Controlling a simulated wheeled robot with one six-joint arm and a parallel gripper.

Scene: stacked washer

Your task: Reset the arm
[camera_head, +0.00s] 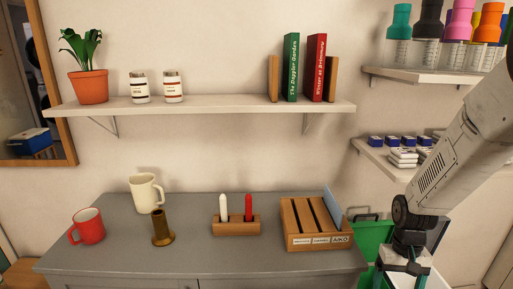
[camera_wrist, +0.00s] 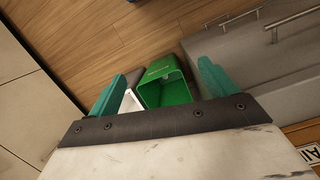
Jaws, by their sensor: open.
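My arm comes in from the right edge of the head view and hangs down, with my gripper (camera_head: 404,268) at the lower right, beside the right end of the grey cabinet (camera_head: 100,262). In the wrist view my gripper (camera_wrist: 160,85) shows two teal fingers spread wide apart with nothing between them close by. The fingers point down toward the floor. A green bin (camera_wrist: 168,92) stands on the floor below, seen between the fingers, with a white bin (camera_wrist: 130,103) beside it. In the head view, the green bin (camera_head: 370,238) is partly hidden behind my arm.
On the cabinet are a red mug (camera_head: 88,227), a cream mug (camera_head: 145,193), a brass holder (camera_head: 162,229), a wooden block with two candle-like sticks (camera_head: 236,226) and a slotted wooden box (camera_head: 312,224). A wall shelf (camera_head: 210,104) is above. Right-hand shelves (camera_head: 425,74) are near my arm.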

